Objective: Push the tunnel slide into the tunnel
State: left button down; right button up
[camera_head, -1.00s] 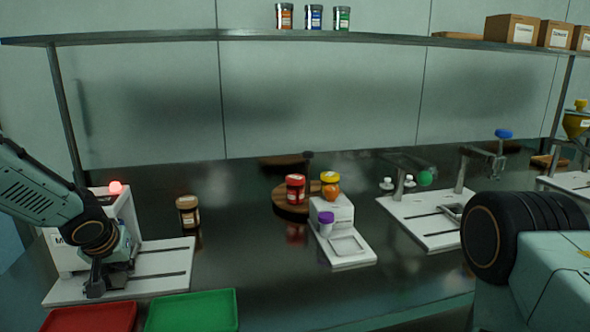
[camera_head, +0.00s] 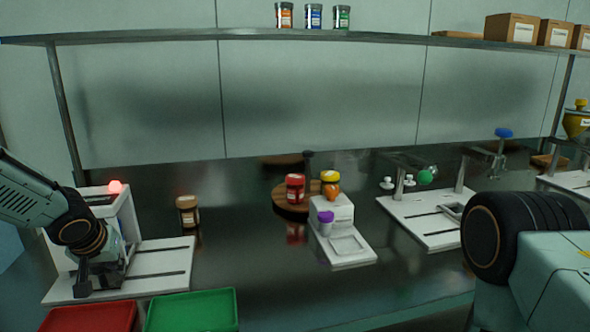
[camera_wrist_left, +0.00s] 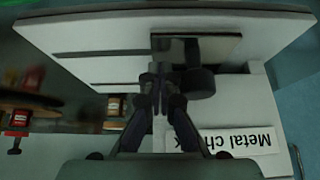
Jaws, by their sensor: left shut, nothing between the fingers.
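The white metal check machine (camera_head: 125,215), with a glowing red lamp (camera_head: 116,186) on top, stands at the far left on a white base with dark slots (camera_head: 160,272). Its label (camera_wrist_left: 230,141) shows in the left wrist view. My left gripper (camera_head: 92,285) is shut and empty, low in front of the machine, over the base. In the left wrist view its fingers (camera_wrist_left: 160,75) are together beside a grey plate, likely the tunnel slide (camera_wrist_left: 222,48), and a dark round knob (camera_wrist_left: 200,82). Contact cannot be told. My arm hides much of the tunnel opening. My right gripper is not seen.
A red tray (camera_head: 90,319) and a green tray (camera_head: 192,311) lie in front. A brown jar (camera_head: 188,212) stands right of the machine. Bare bench lies between.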

pick_arm(q)
jog(key=shift+d, duration=0.1)
dwell(0.6)
jog(key=shift+w+d+b, duration=0.1)
jog(key=shift+d+b, duration=0.2)
jog(key=shift+d, duration=0.15)
jog(key=v, duration=0.9)
dwell(0.5)
